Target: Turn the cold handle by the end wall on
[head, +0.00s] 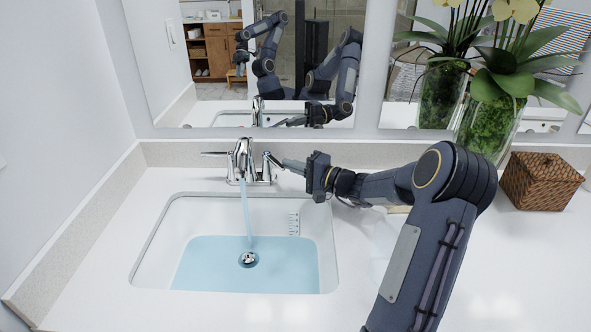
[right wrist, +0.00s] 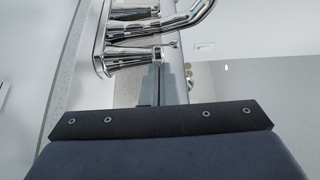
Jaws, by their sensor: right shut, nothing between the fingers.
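A chrome faucet (head: 243,160) stands behind the sink by the end wall at left, with water running from its spout. Its left handle (head: 214,154) points left toward that wall. Its right handle (head: 266,166), apparently the cold one with a small bluish mark, is partly hidden by my right gripper (head: 281,162). That gripper is shut and empty, its fingertips at the right handle. In the right wrist view the shut fingers (right wrist: 166,82) reach the right handle's chrome body (right wrist: 135,60); I cannot tell if they touch. My left gripper shows only in the mirror, too small to judge.
The sink basin (head: 160,240) holds bluish water around the drain (head: 248,260). A mirror (head: 200,70) rises close behind the faucet. A glass vase with plants (head: 490,125) and a woven box (head: 541,181) stand at right. The front counter is clear.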

